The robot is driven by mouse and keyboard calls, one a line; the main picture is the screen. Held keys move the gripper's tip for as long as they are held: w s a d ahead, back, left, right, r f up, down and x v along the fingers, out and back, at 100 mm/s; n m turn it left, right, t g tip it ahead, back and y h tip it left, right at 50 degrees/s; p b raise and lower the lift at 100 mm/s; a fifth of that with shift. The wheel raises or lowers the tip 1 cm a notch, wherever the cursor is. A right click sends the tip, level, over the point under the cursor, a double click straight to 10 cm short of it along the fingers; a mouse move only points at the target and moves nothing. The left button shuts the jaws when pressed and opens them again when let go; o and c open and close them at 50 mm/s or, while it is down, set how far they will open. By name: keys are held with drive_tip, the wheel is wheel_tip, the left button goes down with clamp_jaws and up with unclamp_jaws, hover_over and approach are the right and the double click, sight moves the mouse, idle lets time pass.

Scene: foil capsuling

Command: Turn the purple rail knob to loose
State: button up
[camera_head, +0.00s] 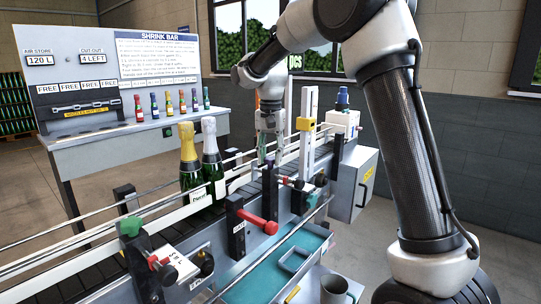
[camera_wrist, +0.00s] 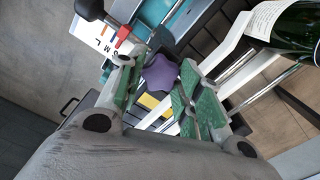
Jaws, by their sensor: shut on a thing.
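The purple rail knob (camera_wrist: 160,72) is a lobed knob in the middle of the wrist view. My gripper (camera_wrist: 157,88) has its green-padded fingers on either side of it and is shut on it. In the head view my gripper (camera_head: 268,128) points down over the far part of the conveyor, beside the guide rails. The knob cannot be made out clearly there. Any loose or tight marking on the knob cannot be read.
A gold-topped bottle (camera_head: 189,160) and a silver-topped bottle (camera_head: 212,158) stand on the conveyor, left of my gripper. A mug (camera_head: 336,290) stands at the front.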

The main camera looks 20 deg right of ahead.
drive_tip(key=n, duration=0.6)
drive_tip(key=shift+n, duration=0.3)
drive_tip(key=n, duration=1.2)
drive_tip(key=shift+r+n, duration=0.1)
drive_tip(key=shift+n, duration=0.2)
drive_tip(key=n, duration=0.5)
drive_tip(key=shift+n, duration=0.3)
drive_tip(key=shift+w, duration=0.1)
drive_tip(key=o, duration=1)
drive_tip(key=shift+o, duration=0.2)
